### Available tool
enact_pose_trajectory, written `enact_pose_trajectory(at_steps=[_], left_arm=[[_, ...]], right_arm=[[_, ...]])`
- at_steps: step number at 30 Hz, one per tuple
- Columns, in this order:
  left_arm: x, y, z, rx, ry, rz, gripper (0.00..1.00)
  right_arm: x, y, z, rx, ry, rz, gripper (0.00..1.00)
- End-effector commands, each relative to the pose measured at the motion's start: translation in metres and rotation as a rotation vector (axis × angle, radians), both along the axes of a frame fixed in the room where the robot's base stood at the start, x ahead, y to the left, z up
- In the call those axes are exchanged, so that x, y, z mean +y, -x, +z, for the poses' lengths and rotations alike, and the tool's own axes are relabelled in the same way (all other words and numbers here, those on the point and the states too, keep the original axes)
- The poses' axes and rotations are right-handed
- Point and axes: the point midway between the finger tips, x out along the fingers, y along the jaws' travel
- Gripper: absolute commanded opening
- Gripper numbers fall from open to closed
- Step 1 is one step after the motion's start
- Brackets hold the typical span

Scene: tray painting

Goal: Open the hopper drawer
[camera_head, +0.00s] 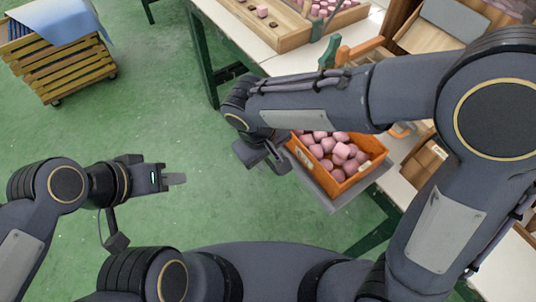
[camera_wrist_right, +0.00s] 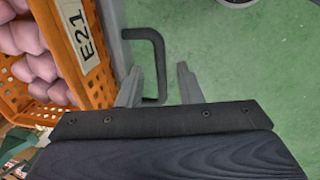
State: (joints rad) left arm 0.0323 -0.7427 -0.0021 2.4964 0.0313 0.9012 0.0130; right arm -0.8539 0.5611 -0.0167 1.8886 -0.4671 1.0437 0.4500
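A grey drawer or shelf (camera_head: 345,197) juts out at the table's edge, with an orange crate of pink pieces on it. A dark U-shaped handle (camera_wrist_right: 157,60) shows in the right wrist view, beside the grey edge (camera_wrist_right: 115,50). My right gripper (camera_head: 273,157) is at the crate's left side. In the right wrist view its fingers (camera_wrist_right: 160,85) are apart, and part of the handle shows between them; I cannot tell if they touch it. My left gripper (camera_head: 174,179) is over bare floor, away from the drawer; its finger gap is not clear.
The orange crate (camera_head: 372,163) also shows in the right wrist view with an "E21" label (camera_wrist_right: 80,30). A wooden tray (camera_head: 290,38) lies on the table behind. A slatted wooden crate (camera_head: 70,72) with a blue cloth stands far left. Green floor between is clear.

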Motion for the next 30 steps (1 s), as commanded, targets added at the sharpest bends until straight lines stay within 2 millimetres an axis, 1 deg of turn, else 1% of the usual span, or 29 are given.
enact_pose_trajectory(at_steps=[5,8,15,18,22,30], left_arm=[[0.0,0.0,0.001,0.0,0.0,0.0,0.33],[0.0,0.0,0.004,0.0,0.0,0.0,0.33],[0.0,0.0,0.011,0.0,0.0,0.0,0.33],[0.0,0.0,0.013,0.0,0.0,0.0,0.33],[0.0,0.0,0.014,0.0,0.0,0.0,0.33],[0.0,0.0,0.014,0.0,0.0,0.0,0.33]], right_arm=[[0.001,0.0,0.004,-0.001,-0.001,0.0,0.33],[0.003,0.001,0.016,-0.002,-0.003,0.001,0.33],[0.008,0.006,0.057,-0.002,-0.003,0.001,0.33],[0.01,0.007,0.069,-0.002,-0.003,0.001,0.33],[0.011,0.009,0.076,-0.001,-0.001,0.001,0.33],[0.011,0.009,0.077,0.0,0.0,0.001,0.33]])
